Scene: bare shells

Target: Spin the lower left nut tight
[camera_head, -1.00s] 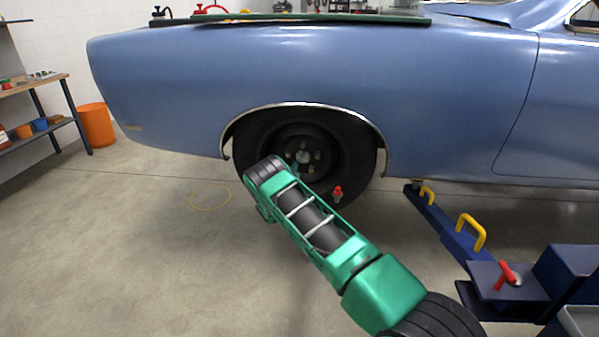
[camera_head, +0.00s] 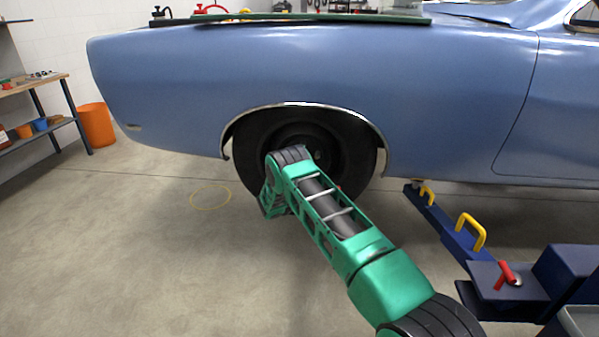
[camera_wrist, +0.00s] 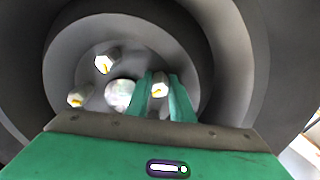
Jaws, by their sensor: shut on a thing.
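The wheel (camera_head: 364,160) of the blue car shows in the head view, its hub mostly hidden behind my arm. In the wrist view I look into the dark rim around a round, pale hub centre (camera_wrist: 120,94). A pale hex nut with a yellow mark (camera_wrist: 160,89) sits between the green fingers of my gripper (camera_wrist: 161,91), which is shut on it. Two other nuts with yellow marks show, one at the upper left (camera_wrist: 107,60) and one at the left (camera_wrist: 80,97). The fingers partly hide the held nut's surroundings. My gripper is hidden in the head view.
The car's blue fender (camera_head: 300,70) arches over the wheel. A blue lift arm with a yellow handle (camera_head: 470,232) stands at the right. An orange bin (camera_head: 96,124) and a workbench (camera_head: 35,85) are at the left. The floor left of the wheel is clear.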

